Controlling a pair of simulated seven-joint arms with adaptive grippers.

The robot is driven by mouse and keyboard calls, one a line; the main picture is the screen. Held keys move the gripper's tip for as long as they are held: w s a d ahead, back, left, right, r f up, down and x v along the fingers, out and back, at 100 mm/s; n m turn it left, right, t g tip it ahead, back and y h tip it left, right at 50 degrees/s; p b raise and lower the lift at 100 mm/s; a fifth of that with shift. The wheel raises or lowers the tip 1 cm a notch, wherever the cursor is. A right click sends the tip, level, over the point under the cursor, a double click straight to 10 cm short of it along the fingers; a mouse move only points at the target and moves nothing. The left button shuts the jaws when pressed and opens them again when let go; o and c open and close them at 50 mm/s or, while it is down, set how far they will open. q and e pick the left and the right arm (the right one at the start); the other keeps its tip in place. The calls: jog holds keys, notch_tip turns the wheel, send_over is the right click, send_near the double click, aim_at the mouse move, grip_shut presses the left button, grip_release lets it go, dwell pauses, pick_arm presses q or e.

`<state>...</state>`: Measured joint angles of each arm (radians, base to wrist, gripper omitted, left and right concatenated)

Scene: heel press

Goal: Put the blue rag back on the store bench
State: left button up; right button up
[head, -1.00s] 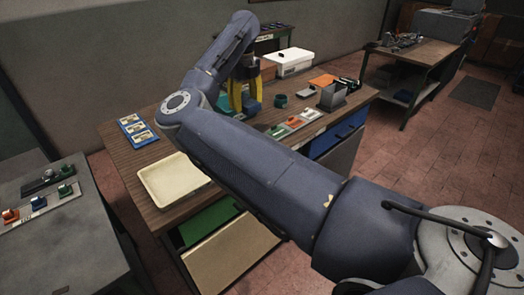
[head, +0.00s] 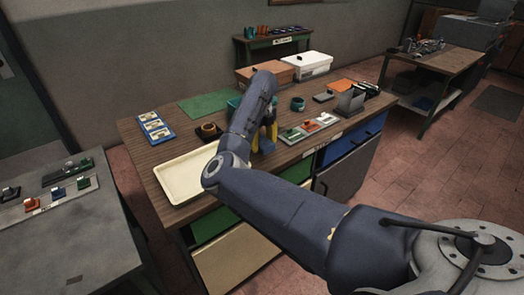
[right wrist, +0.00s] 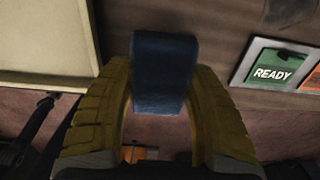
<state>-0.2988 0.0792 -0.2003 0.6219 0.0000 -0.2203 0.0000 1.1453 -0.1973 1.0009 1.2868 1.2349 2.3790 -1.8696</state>
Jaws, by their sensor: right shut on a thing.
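The blue rag (right wrist: 165,72) is a dark blue folded strip in the right wrist view. It sits between the two yellow fingers of my right gripper (right wrist: 164,100), which is shut on it. In the head view my right gripper (head: 264,138) points down near the front edge of the wooden bench (head: 150,150), right of the cream tray (head: 185,180). My left gripper is not in view.
The wooden bench holds a blue card board (head: 156,127), a brown round item (head: 208,130), a green mat (head: 205,104), a white box (head: 300,65), a teal cup (head: 297,104) and a tag strip (head: 308,128). A grey table (head: 75,235) stands at left.

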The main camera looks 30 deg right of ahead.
aim_at(262, 141)
jog(key=shift+f, duration=1.9)
jog(key=shift+f, duration=0.15)
jog(key=o, duration=1.1)
notch_tip(262, 141, up, 12)
jog(key=shift+r, duration=0.15)
